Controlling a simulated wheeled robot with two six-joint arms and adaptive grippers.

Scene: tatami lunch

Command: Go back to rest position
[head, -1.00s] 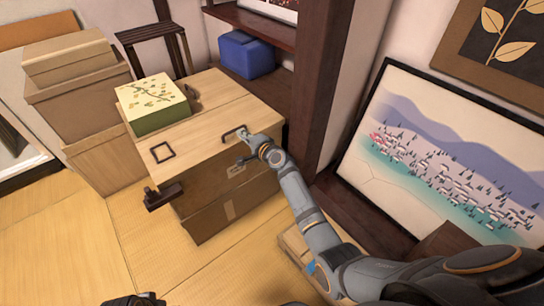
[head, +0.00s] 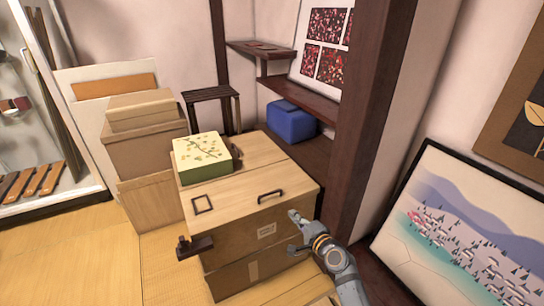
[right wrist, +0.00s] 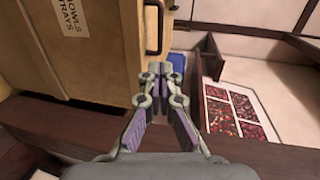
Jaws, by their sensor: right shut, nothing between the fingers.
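My right gripper (head: 295,217) is shut and empty, low in front of the right part of the wooden chest in the head view. In the right wrist view its fingertips (right wrist: 158,70) meet below the chest's dark handle (right wrist: 160,30), apart from it. The pale wooden chest (head: 235,218) has two dark handles on its top, the right handle (head: 270,196) and the left handle (head: 203,204). The lid looks closed. A floral green box (head: 203,155) sits on the chest's back left.
Stacked cardboard boxes (head: 150,150) stand left of the chest. A dark pillar (head: 370,120) and a leaning framed picture (head: 450,235) stand to the right. A blue box (head: 290,122) is in the shelf behind. Tatami floor (head: 100,260) is clear at front left.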

